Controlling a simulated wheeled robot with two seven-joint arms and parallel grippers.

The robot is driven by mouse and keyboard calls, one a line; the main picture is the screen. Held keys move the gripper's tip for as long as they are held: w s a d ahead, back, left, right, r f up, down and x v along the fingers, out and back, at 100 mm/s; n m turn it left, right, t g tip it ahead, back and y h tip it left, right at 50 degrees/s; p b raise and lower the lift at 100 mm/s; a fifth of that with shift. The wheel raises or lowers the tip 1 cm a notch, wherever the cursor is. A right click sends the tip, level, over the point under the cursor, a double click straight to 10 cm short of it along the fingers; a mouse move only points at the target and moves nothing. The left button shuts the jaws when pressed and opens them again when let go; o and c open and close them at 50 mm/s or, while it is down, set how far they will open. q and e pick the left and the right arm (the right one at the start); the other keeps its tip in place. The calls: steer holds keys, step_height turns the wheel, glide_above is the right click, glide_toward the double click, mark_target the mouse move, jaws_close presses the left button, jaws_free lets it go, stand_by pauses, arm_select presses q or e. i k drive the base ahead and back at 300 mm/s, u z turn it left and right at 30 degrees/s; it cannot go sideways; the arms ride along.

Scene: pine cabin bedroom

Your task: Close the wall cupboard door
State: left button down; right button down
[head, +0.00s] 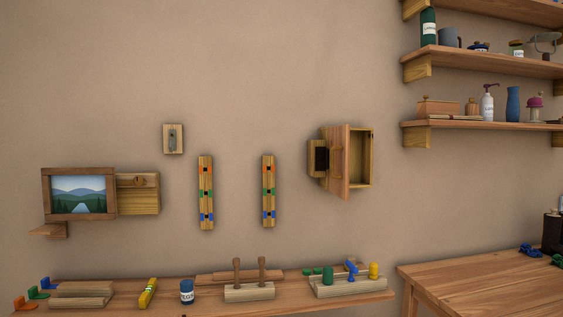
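The wall cupboard (363,160) is a small wooden box fixed to the wall, right of centre in the head view. Its door (337,162) stands open, swung out from the wall toward me, so part of the cupboard's inside shows to the right of the door. A dark piece on a wooden backing (319,158) sits just left of the door; I cannot tell whether it touches the door. Neither of my grippers is in view.
A low shelf (210,309) with blocks, pegs and a blue jar (187,291) runs below. Loaded wall shelves (470,125) and a wooden table (490,285) are at the right. The wall around the cupboard is mostly clear.

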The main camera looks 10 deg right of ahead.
mark_target(331, 161)
steer(key=u, duration=0.4)
steer(key=i, duration=0.95)
steer(key=u, duration=0.1)
